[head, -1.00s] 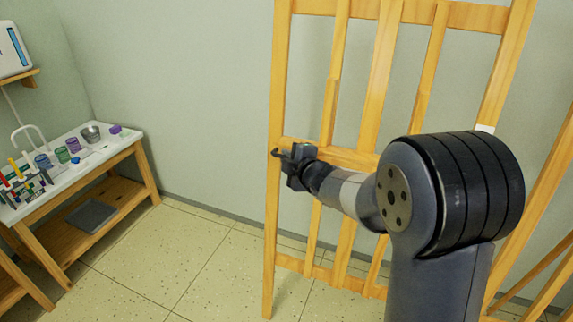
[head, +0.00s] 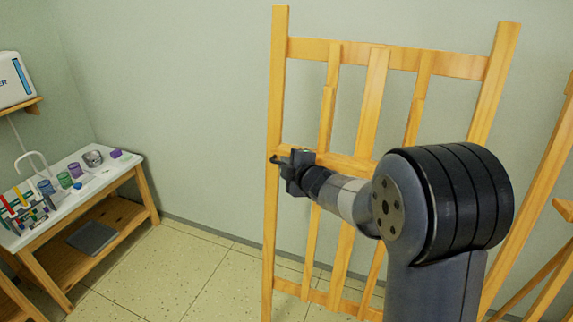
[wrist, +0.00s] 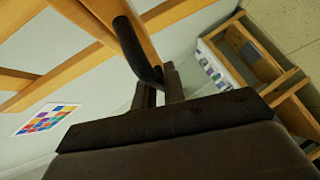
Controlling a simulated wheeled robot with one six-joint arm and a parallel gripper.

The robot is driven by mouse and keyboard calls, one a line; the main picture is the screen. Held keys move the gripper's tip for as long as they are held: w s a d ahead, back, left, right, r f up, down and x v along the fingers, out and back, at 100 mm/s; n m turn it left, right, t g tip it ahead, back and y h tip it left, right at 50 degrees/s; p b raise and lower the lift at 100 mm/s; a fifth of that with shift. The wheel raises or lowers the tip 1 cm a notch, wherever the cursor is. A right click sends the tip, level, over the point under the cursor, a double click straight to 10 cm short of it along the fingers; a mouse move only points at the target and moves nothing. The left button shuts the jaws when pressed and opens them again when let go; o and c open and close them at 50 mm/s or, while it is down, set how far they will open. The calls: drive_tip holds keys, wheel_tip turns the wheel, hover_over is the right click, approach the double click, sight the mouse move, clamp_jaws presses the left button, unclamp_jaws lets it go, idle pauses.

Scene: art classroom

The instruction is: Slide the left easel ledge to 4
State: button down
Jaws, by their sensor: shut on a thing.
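The left easel (head: 278,90) is a tall light wood frame that stands in front of me. Its ledge (head: 345,165) is a wooden crossbar at about mid height, partly hidden behind my arm. My gripper (head: 288,160) is at the left end of the ledge, close to the left post. In the wrist view my gripper (wrist: 160,92) is shut on a black curved handle (wrist: 135,50) that runs up to the wood. I cannot read any scale numbers on the easel.
A second wooden easel (head: 545,150) stands at the right edge. At the left, a table (head: 130,165) holds cups, a metal bowl and art tools. A colour chart (wrist: 47,119) hangs on the wall. The tiled floor between table and easel is clear.

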drive_tip(key=shift+w+r, duration=0.1)
drive_tip(key=shift+r, duration=0.4)
drive_tip(key=c, duration=1.7)
unclamp_jaws()
drive_tip(key=shift+c, duration=0.2)
drive_tip(key=shift+o, duration=1.2)
drive_tip(key=shift+f, duration=0.2)
drive_tip(key=v, duration=1.1)
drive_tip(key=shift+a+f, duration=0.1)
drive_tip(key=shift+f, duration=0.05)
